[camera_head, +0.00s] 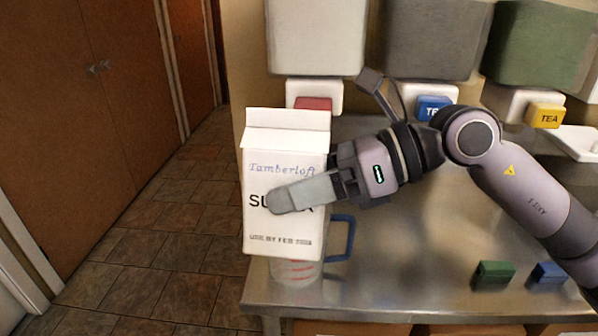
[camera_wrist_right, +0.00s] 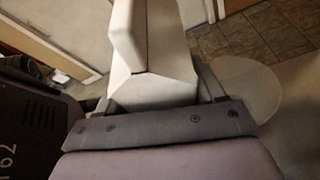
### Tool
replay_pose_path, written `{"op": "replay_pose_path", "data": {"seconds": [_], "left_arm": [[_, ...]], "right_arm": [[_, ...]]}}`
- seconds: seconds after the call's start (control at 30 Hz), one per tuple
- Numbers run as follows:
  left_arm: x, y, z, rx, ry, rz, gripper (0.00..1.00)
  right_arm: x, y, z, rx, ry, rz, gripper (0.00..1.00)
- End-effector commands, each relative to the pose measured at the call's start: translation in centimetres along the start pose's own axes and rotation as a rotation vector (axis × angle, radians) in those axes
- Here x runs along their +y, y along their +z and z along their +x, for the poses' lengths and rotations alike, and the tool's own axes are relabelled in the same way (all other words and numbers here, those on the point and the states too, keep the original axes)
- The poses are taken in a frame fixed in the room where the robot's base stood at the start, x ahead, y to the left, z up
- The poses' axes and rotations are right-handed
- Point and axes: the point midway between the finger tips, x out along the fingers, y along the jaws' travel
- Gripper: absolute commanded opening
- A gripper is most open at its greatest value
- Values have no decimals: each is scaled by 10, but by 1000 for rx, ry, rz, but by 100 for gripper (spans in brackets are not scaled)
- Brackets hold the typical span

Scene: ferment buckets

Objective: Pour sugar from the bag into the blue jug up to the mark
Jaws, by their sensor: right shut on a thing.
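The white sugar bag (camera_head: 285,226), a carton with a folded top, is upright at the left end of the metal table in the head view. My right gripper (camera_head: 300,190) is shut on it, with one grey finger across its front over the printing. The bag (camera_wrist_right: 155,80) also shows between the fingers in the right wrist view. The clear jug with red marks (camera_head: 296,270) and a blue handle (camera_head: 343,238) stands on the table behind and below the bag. The bag hides most of the jug, and its fill level cannot be told. My left gripper is not in view.
The metal table (camera_head: 420,300) has its left edge close to the jug. Green (camera_head: 494,273) and blue (camera_head: 548,274) blocks lie at the front right. Buckets, including a green one (camera_head: 540,45), stand at the back above red, blue and yellow tags. The table's middle is clear.

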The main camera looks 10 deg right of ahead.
Motion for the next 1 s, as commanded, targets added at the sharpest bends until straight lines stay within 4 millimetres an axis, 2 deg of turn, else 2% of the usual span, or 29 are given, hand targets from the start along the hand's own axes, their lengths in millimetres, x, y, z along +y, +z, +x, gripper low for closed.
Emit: {"op": "replay_pose_path", "data": {"seconds": [0.43,0.7,1.0], "left_arm": [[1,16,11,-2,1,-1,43],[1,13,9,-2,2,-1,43],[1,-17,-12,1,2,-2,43]], "right_arm": [[-3,-39,16,-3,49,118,17],[6,-62,25,-3,140,335,17],[28,-55,23,-3,320,769,17]]}}
